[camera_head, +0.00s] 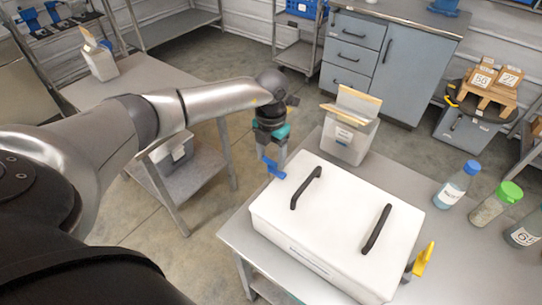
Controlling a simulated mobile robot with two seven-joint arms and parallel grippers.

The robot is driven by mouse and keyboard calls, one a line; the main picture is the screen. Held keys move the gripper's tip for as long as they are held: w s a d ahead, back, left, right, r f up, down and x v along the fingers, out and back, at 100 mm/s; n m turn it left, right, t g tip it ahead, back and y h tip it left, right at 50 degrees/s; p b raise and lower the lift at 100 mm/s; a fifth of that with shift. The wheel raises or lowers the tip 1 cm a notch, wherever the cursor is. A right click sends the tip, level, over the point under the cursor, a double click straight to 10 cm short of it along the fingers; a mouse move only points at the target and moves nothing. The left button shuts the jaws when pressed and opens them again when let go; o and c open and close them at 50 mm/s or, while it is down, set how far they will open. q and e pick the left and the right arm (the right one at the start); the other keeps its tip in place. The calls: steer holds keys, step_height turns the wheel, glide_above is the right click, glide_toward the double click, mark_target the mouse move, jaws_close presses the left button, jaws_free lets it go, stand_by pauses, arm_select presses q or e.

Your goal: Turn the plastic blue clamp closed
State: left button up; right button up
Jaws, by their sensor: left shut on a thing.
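The blue clamp (273,168) is at the upper left corner of a white lidded box (330,228) on the metal table. The box lid has two black handles. My left arm reaches in from the left, and its left gripper (276,156) points down, shut on the blue clamp. The fingertips are small and partly hidden, so the exact contact is hard to see. A yellow clamp (424,260) stands up at the box's right end. My right gripper is not in view.
A white container (350,138) with wooden pieces stands behind the box. Bottles with blue (457,186) and green (496,204) caps stand at the right of the table (420,165). Grey cabinets and shelves line the back. A side table (150,78) stands at the left.

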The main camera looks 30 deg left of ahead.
mark_target(271, 160)
arm_select(q)
steer(key=o, duration=1.4)
step_height(271, 160, up, 15)
steer(key=shift+r, duration=0.15)
